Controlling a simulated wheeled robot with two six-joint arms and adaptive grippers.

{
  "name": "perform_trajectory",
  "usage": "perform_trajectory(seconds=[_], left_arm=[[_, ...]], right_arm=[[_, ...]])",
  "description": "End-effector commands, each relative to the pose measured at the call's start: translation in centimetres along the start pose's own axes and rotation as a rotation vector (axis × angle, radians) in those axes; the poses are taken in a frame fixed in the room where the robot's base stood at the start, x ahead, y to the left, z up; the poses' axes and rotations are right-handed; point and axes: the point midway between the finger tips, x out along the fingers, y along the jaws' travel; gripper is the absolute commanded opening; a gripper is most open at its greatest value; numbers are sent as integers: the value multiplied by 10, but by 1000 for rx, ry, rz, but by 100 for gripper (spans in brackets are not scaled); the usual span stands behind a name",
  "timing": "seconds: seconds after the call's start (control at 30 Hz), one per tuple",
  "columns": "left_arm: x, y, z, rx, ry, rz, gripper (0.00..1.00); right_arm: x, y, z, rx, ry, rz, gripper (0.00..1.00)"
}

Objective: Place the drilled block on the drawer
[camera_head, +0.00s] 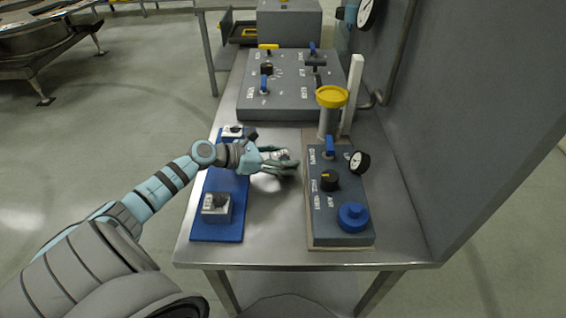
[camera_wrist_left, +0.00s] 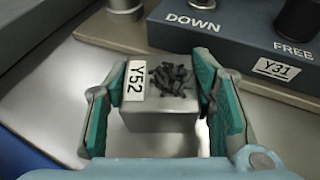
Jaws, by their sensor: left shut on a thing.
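My left gripper (camera_head: 284,163) reaches in from the left over the table, between the blue mat and the dark control panel. In the left wrist view, its teal-padded fingers (camera_wrist_left: 161,92) are shut on a grey metal block (camera_wrist_left: 158,122) labelled Y52. Dark shavings lie on its top, hiding any drilled hole there. Two similar blocks sit on the blue mat (camera_head: 217,179): a front block (camera_head: 216,210) and a back block (camera_head: 231,133), partly behind my arm. What looks like an open drawer (camera_head: 226,33) with yellow inside is at the far left back. My right gripper is out of view.
The control panel (camera_head: 341,190) has knobs, a gauge and label Y31, close to the held block. A larger panel (camera_head: 291,99) with levers stands behind. A yellow-capped cylinder (camera_head: 332,97) and a white upright bar (camera_head: 352,92) rise nearby. A grey wall bounds the right.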

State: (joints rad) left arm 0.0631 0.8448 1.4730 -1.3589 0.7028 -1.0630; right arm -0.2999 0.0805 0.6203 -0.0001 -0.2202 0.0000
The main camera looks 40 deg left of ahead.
Motion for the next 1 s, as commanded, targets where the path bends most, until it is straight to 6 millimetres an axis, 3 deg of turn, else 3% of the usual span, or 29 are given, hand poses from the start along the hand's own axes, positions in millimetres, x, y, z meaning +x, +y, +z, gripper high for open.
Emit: perform_trajectory(seconds=[0.03,0.1,0.33,0.47,0.57,0.8,1.0], left_arm=[[0,0,0,0,0,0,11],[0,0,0,1,-1,0,0],[-1,0,2,2,0,1,0],[-6,0,14,3,-1,1,0],[-14,0,33,6,0,1,0],[-47,0,114,10,0,1,0],[-69,0,167,5,-1,2,0]], right_arm=[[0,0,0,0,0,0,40],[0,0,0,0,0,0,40],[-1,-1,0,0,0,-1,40],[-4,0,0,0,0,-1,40],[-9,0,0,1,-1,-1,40],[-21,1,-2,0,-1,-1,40],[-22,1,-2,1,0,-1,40]])
